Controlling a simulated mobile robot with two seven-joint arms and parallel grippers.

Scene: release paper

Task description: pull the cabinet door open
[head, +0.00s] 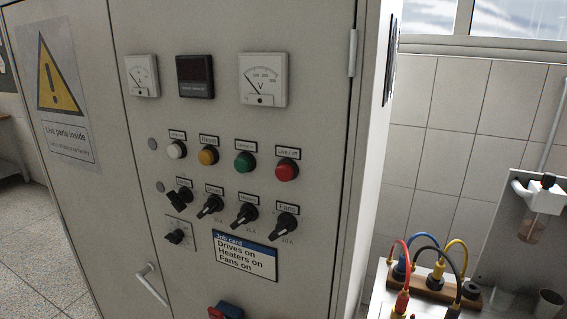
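The cabinet is a tall grey unit that fills the left and middle of the head view. Its front door (318,190) carries meters, lamps and rotary switches, and a hinge shows on its right edge near the top. A light bar-shaped door handle (152,284) sits low on the door near its left edge, tilted in the picture. The door looks shut against the frame. Neither of my grippers shows in this view, so I see nothing touching the handle.
A left panel bears a yellow warning sign (61,95). On the right, a bench holds coloured cables (430,262) and a small bottle (540,210). Tiled floor (40,245) shows at left.

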